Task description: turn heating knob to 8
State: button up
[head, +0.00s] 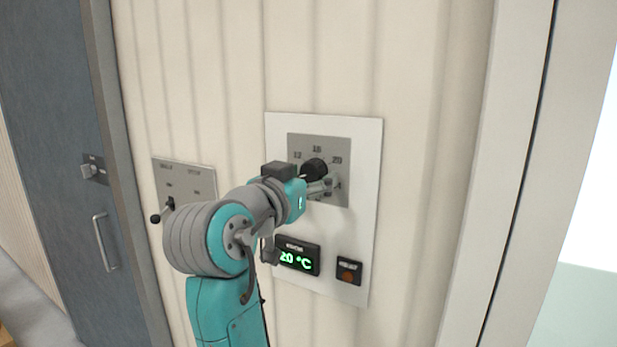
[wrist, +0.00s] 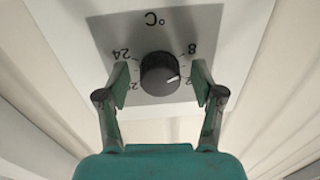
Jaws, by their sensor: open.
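The heating knob (wrist: 160,73) is black and round with a white pointer line, on a grey dial plate (head: 341,195) in a white wall panel. In the wrist view the dial looks upside down. The pointer aims right and slightly down, near a partly hidden label ending in 2. The 8 (wrist: 193,49) is at the upper right, the 24 at the upper left. My gripper (wrist: 160,76) is open, with one finger on each side of the knob and a visible gap at each. In the head view the knob (head: 314,168) shows just beyond my gripper.
Below the dial are a green display (head: 297,257) reading 20 °C and a small dark button box (head: 348,271). A second panel (head: 185,179) with a black-tipped lever is at the left. A blue-grey door (head: 50,150) with a handle stands further left.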

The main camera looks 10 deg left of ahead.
jog(key=c, duration=1.1)
jog(key=shift+n, duration=0.8)
jog(key=shift+c, duration=0.2)
jog(key=o, duration=1.1)
jog(key=shift+o, duration=0.2)
jog(key=v, duration=1.2)
jog(key=shift+r, duration=0.1)
